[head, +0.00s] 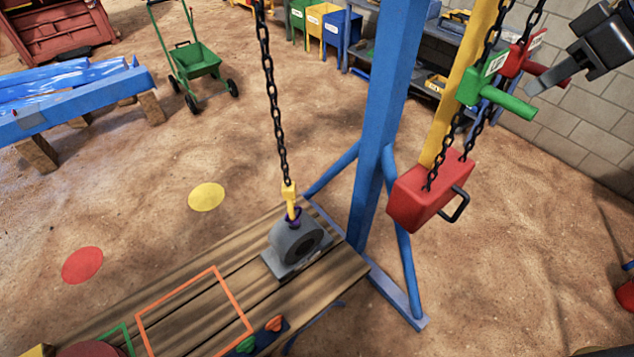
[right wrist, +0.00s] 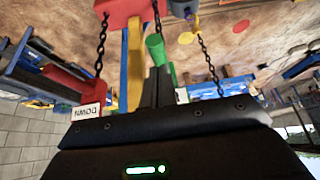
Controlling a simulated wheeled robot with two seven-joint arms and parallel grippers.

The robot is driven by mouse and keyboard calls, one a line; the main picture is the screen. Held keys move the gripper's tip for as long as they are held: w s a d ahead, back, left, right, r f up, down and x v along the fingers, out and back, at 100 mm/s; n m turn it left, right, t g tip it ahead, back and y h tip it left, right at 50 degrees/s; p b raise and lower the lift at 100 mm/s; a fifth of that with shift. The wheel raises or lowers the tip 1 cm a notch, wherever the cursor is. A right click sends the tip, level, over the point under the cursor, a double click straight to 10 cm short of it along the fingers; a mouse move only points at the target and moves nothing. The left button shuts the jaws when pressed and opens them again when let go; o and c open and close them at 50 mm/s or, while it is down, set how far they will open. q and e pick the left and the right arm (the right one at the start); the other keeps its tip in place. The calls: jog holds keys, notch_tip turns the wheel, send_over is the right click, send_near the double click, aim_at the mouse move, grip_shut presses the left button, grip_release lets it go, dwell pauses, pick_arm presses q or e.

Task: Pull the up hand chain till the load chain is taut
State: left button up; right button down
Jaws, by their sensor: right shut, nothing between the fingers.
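The up hand chain carries a green block with a green handle (head: 510,101); the handle also shows in the right wrist view (right wrist: 155,48). The down hand chain has a red block (head: 519,57), labelled DOWN in the right wrist view (right wrist: 88,112). The load chain (head: 272,95) hangs nearly straight to a yellow hook (head: 291,203) at a purple ring on a grey round part (head: 297,242). I cannot tell if it is taut. My right gripper (head: 532,88) is shut and empty, its tips close to the green handle, not around it. My left gripper is out of view.
A red box (head: 425,195) with a black handle hangs under the hand chains. A blue post (head: 386,110) stands left of it, beside the wooden platform (head: 205,312). A block wall (head: 598,125) and shelves stand behind.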

jog(key=shift+w+f, duration=0.2)
jog(key=shift+f, duration=0.3)
jog(key=shift+a, duration=0.15)
jog(key=shift+f+b, duration=0.4)
jog(key=shift+b, duration=0.1)
jog(key=shift+s+d+r, duration=0.15)
jog(key=shift+s+d, duration=0.2)
jog(key=shift+s, duration=0.1)
jog(key=s+d, duration=0.2)
jog(key=s, duration=0.1)
jog(key=shift+s+d+r, duration=0.15)
